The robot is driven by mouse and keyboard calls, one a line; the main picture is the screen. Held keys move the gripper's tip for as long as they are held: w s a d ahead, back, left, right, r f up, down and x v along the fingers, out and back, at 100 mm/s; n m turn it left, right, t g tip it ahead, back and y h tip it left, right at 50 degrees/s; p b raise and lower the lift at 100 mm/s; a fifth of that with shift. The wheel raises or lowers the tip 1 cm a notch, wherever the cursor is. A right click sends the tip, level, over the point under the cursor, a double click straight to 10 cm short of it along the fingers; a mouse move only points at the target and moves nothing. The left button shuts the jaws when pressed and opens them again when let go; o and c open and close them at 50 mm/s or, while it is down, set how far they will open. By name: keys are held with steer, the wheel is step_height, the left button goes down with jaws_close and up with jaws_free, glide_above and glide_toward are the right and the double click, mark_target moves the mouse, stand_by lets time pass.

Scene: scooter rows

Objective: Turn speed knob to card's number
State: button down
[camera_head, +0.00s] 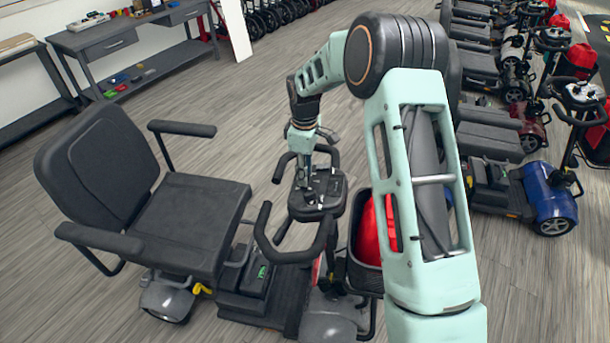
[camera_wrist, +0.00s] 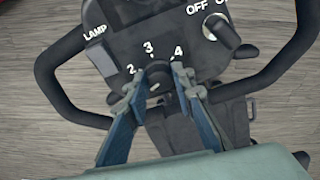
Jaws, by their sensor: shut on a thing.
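The speed knob (camera_wrist: 158,71) is a small black knob on the dark control panel (camera_wrist: 135,50) of a scooter's tiller. White numbers 2, 3 and 4 show around it, with 3 above it in the wrist view; lower numbers are hidden. My gripper (camera_wrist: 157,84) is shut on the knob, one finger on each side. In the head view my gripper (camera_head: 312,182) reaches down onto the tiller panel (camera_head: 320,207). A small pale mark shows between the fingers, but I cannot tell which number the knob points to. I cannot make out a card with a number.
An OFF switch (camera_wrist: 221,30) and a LAMP control (camera_wrist: 100,57) sit near the knob. Looped handlebars (camera_head: 265,225) flank the panel. The scooter's seat (camera_head: 190,220) stands left, a basket with a red item (camera_head: 370,232) right. More scooters (camera_head: 550,200) line the right.

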steer(key=m+b, duration=0.3)
steer(key=m, duration=0.2)
steer(key=shift+f+t+b, duration=0.15)
steer(key=shift+t+b, duration=0.15)
steer(key=shift+m+h+b, duration=0.5)
steer(key=shift+m+b, duration=0.45)
steer(key=shift+m, duration=1.35)
steer(key=shift+r, duration=0.2)
steer(key=c, duration=1.6)
jaws_free()
steer(key=r, duration=0.4)
steer(key=s+r, duration=0.1)
steer(key=r, duration=0.3)
steer(key=a+r, duration=0.1)
steer(key=r, duration=0.3)
steer(key=shift+s+a, duration=0.1)
steer(key=shift+s, duration=0.1)
